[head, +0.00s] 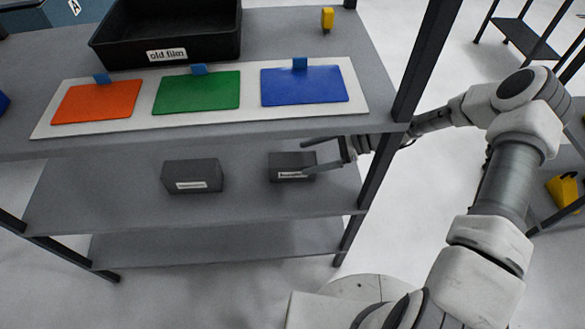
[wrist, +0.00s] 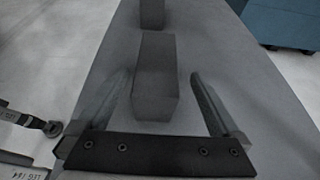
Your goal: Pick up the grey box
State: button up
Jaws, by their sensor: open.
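Two dark grey boxes with white labels rest on the middle shelf of a grey rack. The right box (head: 286,160) is at my gripper (head: 306,157), which reaches in from the right end of the shelf. The left box (head: 192,173) stands farther from the gripper. In the wrist view, the near box (wrist: 155,80) appears between the two spread fingers, with a gap on each side. The other box (wrist: 152,14) shows beyond it at the top edge. My gripper is open and holds nothing. The wrist view shows no contact with the box.
The top shelf (head: 270,40) lies above the boxes. It carries a black bin (head: 165,55) labelled "old film" and a white board (head: 250,116) with orange, green and blue sheets. A dark rack post (head: 425,60) stands close to my arm. The shelf between the boxes is clear.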

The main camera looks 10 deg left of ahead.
aim_at(293, 163)
jog(key=b+x, duration=0.1)
jog(key=x, duration=0.1)
jog(key=b+x, duration=0.1)
jog(key=x, duration=0.2)
jog(key=shift+s+a+f, duration=0.2)
jog(key=shift+s+f, duration=0.05)
grip_shut()
dwell(0.4)
